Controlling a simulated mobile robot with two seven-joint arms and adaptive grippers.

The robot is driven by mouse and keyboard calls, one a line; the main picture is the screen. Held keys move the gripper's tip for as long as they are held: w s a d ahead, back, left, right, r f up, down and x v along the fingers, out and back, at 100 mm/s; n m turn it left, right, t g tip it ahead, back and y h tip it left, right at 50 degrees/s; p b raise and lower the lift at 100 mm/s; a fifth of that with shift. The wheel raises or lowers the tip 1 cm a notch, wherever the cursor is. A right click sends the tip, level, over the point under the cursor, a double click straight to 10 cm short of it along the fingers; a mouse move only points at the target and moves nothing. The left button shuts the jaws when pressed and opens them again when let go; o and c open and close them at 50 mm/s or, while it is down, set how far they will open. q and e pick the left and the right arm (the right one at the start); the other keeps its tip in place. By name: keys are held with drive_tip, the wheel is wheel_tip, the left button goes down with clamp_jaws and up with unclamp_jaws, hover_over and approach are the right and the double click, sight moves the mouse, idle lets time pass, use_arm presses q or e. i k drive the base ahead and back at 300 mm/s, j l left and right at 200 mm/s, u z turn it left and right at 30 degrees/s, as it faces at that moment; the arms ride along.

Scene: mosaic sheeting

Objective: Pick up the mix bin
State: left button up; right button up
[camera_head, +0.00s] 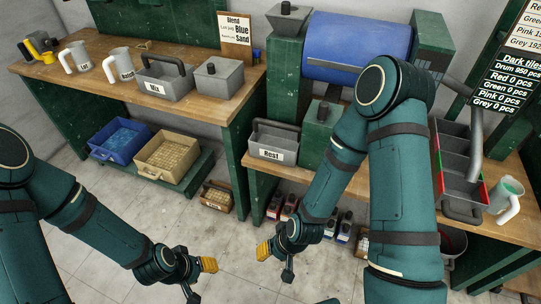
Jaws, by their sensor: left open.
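The mix bin (165,83) is a grey bin with a dark handle and a white "Mix" label. It stands upright on the left wooden bench, between a jug and a grey lidded box. My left gripper (207,265) has yellow fingertips and is open and empty, low over the floor and well apart from the bin. My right gripper (264,251) also has yellow fingertips and hangs over the floor facing the left one. Its jaws are seen edge-on, so their opening is unclear.
A jug (119,64) and the lidded box (219,78) flank the bin. A Rest bin (273,143) stands on the lower right bench. A blue crate (121,140) and a beige crate (168,157) sit below the left bench. The floor (225,285) between my arms is clear.

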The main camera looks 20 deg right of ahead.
sight(167, 77)
drive_tip(key=z, duration=0.3)
drive_tip(key=i+j+z, duration=0.2)
drive_tip(key=j+z, duration=0.25)
drive_tip(key=i+j+z, duration=0.15)
drive_tip(key=z, duration=0.3)
drive_tip(key=i+j+z, duration=0.1)
drive_tip(key=j+z, duration=0.25)
drive_tip(key=j, duration=0.7)
drive_tip(key=j+z, duration=0.1)
drive_tip(key=j, duration=0.85)
drive_tip(key=i, duration=0.05)
